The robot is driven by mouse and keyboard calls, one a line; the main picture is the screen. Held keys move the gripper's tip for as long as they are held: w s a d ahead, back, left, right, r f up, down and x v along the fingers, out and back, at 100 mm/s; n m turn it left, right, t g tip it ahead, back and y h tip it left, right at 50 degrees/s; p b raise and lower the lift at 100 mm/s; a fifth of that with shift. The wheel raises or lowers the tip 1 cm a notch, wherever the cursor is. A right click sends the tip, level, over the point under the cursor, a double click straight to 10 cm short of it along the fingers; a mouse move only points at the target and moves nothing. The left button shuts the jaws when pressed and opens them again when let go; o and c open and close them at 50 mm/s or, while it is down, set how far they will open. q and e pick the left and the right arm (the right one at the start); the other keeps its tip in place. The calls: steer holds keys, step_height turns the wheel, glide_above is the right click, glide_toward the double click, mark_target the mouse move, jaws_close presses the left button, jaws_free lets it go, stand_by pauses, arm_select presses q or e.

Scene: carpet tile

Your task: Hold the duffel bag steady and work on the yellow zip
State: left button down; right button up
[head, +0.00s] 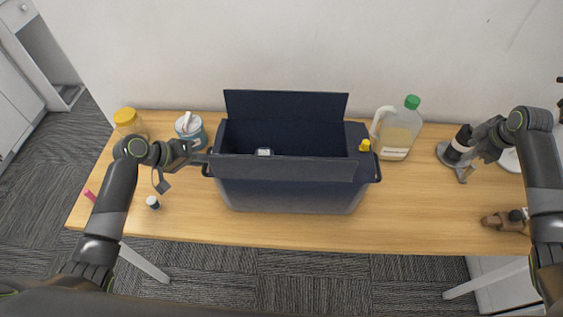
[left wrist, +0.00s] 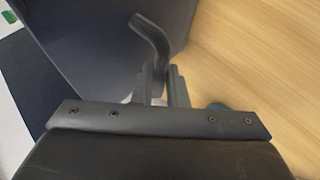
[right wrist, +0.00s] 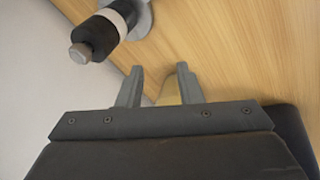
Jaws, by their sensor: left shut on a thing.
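The duffel bag (head: 290,195) stands on the table, dark navy with a grey lower body. Its two top flaps stand apart and the inside shows between them. The yellow zip pull (head: 365,145) sits at the bag's right end. My left gripper (head: 203,160) is at the bag's left end, shut on the dark side handle (left wrist: 150,40), which rises between its fingers in the left wrist view. My right gripper (head: 465,172) is well to the right of the bag. In the right wrist view its fingers (right wrist: 156,85) are apart with nothing gripped.
A green-capped jug (head: 398,135) stands close to the bag's right end. A black and white cylinder (head: 460,145) is beside my right gripper. A yellow-lidded jar (head: 127,122), a tub (head: 190,128) and a small bottle (head: 153,202) are on the left.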

steer(key=a+r+n+g+y, duration=0.15)
steer(key=a+r+y, duration=0.25)
steer(key=a, duration=0.9)
steer(key=n+g+y, duration=0.3)
steer(key=n, duration=0.2)
glide_toward(367, 142)
steer(key=x, duration=0.2)
steer(key=shift+x, duration=3.4)
steer(key=c, duration=0.7)
